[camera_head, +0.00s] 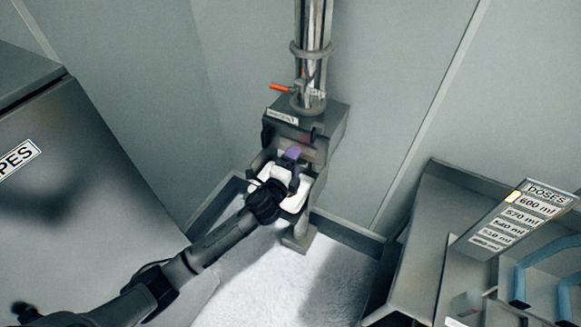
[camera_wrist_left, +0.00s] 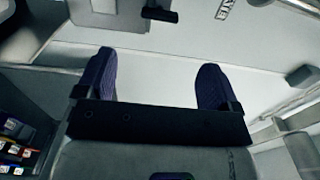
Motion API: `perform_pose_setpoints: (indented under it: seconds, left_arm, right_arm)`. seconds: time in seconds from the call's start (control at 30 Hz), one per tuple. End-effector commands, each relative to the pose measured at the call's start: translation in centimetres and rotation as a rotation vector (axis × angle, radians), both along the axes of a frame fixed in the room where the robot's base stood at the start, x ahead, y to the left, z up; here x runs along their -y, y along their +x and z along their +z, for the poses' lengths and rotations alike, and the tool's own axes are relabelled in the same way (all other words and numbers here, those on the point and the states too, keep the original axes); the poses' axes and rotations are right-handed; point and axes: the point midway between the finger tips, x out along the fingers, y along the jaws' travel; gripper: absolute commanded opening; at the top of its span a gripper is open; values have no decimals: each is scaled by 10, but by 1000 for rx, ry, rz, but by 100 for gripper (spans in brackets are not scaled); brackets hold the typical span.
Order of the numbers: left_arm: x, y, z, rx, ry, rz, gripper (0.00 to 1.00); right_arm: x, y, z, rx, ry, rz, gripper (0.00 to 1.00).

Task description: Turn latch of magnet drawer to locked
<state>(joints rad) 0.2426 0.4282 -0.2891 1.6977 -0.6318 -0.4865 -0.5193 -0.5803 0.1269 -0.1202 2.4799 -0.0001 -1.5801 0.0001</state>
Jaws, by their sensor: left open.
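The grey sifter box (camera_head: 335,125) hangs under a shiny vertical tube in the head view. A small label sits on its upper front. Small dark fittings show on its front; which one is the drawer latch I cannot tell. In the left wrist view a dark handle-like part (camera_wrist_left: 160,14) lies ahead at the top, and a dark knob (camera_wrist_left: 301,76) shows at the right edge. My left gripper (camera_head: 285,160) is in front of the box, over the white-rimmed container. Its purple fingers (camera_wrist_left: 154,75) are wide apart with nothing between them. My right gripper is not in view.
A white container (camera_head: 294,203) sits below the box, partly hidden by my gripper. An orange-red handle (camera_head: 281,88) sticks out left of the tube. A grey cabinet stands at left. A doses sign (camera_head: 519,215) and rack stand at right. White floor lies below.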

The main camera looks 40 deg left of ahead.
Motion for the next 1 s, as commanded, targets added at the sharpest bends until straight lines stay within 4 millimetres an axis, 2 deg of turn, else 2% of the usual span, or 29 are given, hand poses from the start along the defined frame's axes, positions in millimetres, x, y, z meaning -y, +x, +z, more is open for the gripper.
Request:
perform_pose_setpoints:
  seconds: [0.23, 0.83, 0.93, 1.0]
  left_arm:
    - [1, -16, 0, 0, 1, 1, 87]
    - [2, -18, 0, 0, 0, 0, 87]
    - [1, -18, 0, 1, -30, 3, 87]
    - [-6, -19, -5, -17, -88, 51, 87]
  right_arm:
    - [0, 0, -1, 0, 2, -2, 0]
    - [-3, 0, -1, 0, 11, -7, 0]
    - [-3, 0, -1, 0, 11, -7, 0]
    - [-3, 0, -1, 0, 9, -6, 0]
